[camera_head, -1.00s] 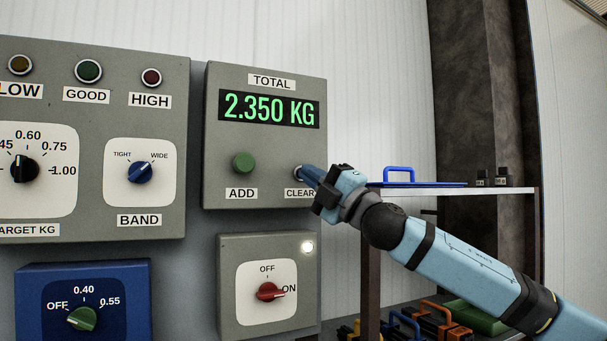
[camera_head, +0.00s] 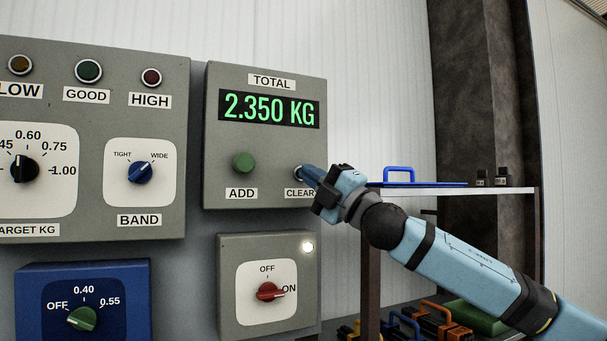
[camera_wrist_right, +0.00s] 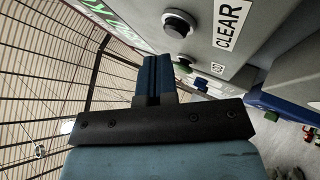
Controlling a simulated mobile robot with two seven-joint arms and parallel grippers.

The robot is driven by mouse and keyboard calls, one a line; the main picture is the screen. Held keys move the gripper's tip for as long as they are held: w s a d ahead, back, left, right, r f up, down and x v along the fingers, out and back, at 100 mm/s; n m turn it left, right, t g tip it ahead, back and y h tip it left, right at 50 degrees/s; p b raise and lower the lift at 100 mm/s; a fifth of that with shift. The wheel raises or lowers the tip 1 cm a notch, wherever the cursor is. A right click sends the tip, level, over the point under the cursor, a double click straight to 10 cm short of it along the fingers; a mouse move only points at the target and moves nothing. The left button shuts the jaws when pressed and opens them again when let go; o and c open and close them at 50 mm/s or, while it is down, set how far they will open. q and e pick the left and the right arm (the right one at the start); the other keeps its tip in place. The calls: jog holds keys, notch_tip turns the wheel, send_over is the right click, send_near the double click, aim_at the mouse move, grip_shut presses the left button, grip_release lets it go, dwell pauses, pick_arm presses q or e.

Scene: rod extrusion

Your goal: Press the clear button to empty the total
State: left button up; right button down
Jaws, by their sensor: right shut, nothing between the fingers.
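The total box (camera_head: 222,110) is grey, and its display (camera_head: 268,108) reads 2.350 KG in green. A green ADD button (camera_head: 243,162) is at its lower left. The clear button (camera_head: 298,172) is at its lower right, mostly hidden behind my right gripper (camera_head: 308,175), with part of its pale ring showing. In the right wrist view the clear button (camera_wrist_right: 178,25) is dark, beside the CLEAR label (camera_wrist_right: 229,22). My right gripper's blue fingers (camera_wrist_right: 155,62) are shut and empty, close to the button; I cannot tell whether they touch it. My left gripper is not in view.
A power box (camera_head: 228,290) with a red knob at ON is below. The target and band panel (camera_head: 120,215) is at left, above a blue box (camera_head: 30,290). A shelf (camera_head: 500,191) with a blue-handled tray stands behind my right arm.

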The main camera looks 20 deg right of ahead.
jog(key=shift+w, duration=0.15)
jog(key=shift+w, duration=0.3)
jog(key=shift+w+p, duration=0.35)
jog(key=shift+w, duration=0.15)
dwell(0.9)
jog(key=shift+s, duration=0.95)
jog(key=s+p, duration=0.1)
jog(key=s, duration=0.4)
jog(key=shift+d, duration=0.1)
